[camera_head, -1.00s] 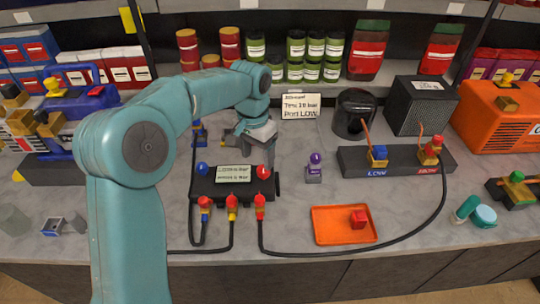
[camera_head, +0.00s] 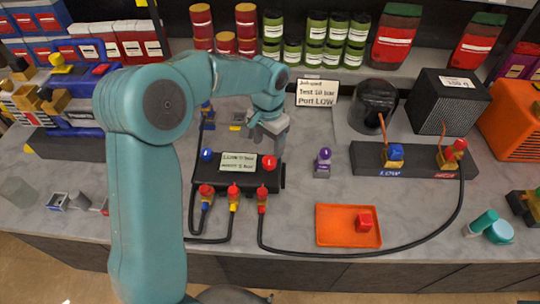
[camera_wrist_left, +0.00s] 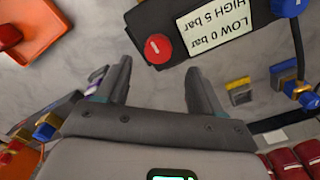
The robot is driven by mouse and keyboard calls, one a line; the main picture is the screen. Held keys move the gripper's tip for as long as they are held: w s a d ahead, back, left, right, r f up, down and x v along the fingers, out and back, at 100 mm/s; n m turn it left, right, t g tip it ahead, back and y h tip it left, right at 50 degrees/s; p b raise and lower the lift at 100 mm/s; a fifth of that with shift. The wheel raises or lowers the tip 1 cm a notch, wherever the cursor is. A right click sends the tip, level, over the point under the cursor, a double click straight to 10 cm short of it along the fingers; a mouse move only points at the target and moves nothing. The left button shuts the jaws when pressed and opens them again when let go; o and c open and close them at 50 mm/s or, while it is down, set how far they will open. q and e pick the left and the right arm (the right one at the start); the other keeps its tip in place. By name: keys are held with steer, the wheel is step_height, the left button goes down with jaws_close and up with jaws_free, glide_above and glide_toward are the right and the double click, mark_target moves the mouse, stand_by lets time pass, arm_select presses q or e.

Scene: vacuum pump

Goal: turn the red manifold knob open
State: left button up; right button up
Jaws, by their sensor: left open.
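The red manifold knob (camera_head: 269,162) sits at the right end of the black manifold block (camera_head: 225,181), with a blue knob (camera_head: 207,154) at its left end. In the left wrist view the red knob (camera_wrist_left: 158,47) shows a white mark, beside a label reading low 0 bar and high 5 bar. My left gripper (camera_head: 262,150) hangs just behind the red knob in the head view. In the wrist view its two fingers (camera_wrist_left: 158,85) are apart with only bare bench between them, and the red knob lies just beyond the tips. My right gripper is not in view.
Hoses with red fittings (camera_head: 234,192) leave the manifold's front. An orange tray (camera_head: 337,239) with a red cube (camera_head: 364,221) lies to the right. A purple-topped piece (camera_head: 323,163) stands between manifold and the LOW port block (camera_head: 372,158). A sign (camera_head: 317,93) stands behind.

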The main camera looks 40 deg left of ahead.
mark_target(269, 160)
arm_select(q)
step_height(269, 160, down, 6)
steer(key=shift+s+r+p, duration=0.1)
steer(key=shift+s+p, duration=0.05)
steer(key=shift+p, duration=0.15)
steer(key=shift+f, duration=0.35)
steer(key=shift+w+d+f, duration=0.2)
steer(key=shift+w+d, duration=0.05)
steer(key=shift+s+a+r, duration=0.1)
steer(key=shift+s, duration=0.05)
steer(key=shift+c, duration=0.9)
steer(key=c, duration=0.9)
